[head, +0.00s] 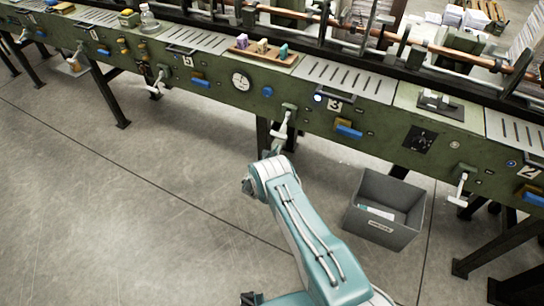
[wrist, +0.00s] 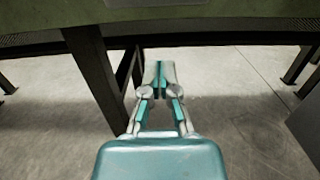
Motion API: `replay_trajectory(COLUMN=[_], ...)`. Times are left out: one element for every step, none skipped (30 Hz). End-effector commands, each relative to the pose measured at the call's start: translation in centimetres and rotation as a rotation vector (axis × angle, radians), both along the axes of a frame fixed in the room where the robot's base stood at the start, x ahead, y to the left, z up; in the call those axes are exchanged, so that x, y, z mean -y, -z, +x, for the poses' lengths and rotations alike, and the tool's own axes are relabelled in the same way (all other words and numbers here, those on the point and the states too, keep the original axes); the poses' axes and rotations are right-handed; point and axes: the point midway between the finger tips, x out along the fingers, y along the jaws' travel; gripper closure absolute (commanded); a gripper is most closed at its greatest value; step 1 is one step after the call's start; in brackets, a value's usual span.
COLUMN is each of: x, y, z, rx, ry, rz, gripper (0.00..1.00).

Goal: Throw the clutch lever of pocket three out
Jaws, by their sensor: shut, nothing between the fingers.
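Pocket three carries a number plate "3" (head: 335,105) on the green machine front. A white clutch lever (head: 283,125) hangs downward from its mount to the left of that plate. My gripper (head: 273,152) is close below the lever in the head view, partly hidden by my own wrist. Whether it touches the lever cannot be told. In the wrist view my gripper (wrist: 159,66) has its fingers together and empty, pointing toward the space under the machine's edge. The lever does not show in the wrist view.
A grey bin (head: 385,208) stands on the floor right of my arm. Similar white levers hang at other pockets, one at the right (head: 462,188) and one at the left (head: 157,80). Dark machine legs (wrist: 98,75) stand beneath. The floor at left is clear.

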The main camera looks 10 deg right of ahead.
Motion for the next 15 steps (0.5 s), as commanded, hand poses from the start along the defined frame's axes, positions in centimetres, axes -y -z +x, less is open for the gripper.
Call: replay_trajectory(x=[0.4,0.6,0.9,1.1,1.2,1.5,1.6,1.6,1.4,1.3,1.3,1.2,1.1,1.1,1.0], y=[0.0,0.0,-0.1,-0.1,-0.1,-0.2,-0.3,-0.4,-0.8,-1.0,-1.2,-1.5,-1.6,-1.9,-2.2], z=[0.5,0.7,1.1,1.3,1.6,1.9,2.1,2.3,2.1,2.0,1.9,1.8,1.7,1.6,1.5], rx=[0.001,0.001,0.000,0.000,0.000,0.001,0.001,0.001,-0.001,0.000,0.000,0.000,-0.001,-0.001,-0.001], ry=[0.002,0.002,0.003,0.002,0.002,0.001,0.001,0.000,-0.001,-0.001,-0.001,-0.001,-0.001,-0.001,0.000], rz=[0.001,0.001,0.000,0.000,0.000,0.000,0.000,-0.001,-0.001,0.000,0.000,0.000,0.000,0.000,-0.001], gripper=[1.00,1.00,1.00,1.00,1.00,1.00,1.00,1.00,1.00,1.00,1.00,1.00,1.00,1.00,1.00])
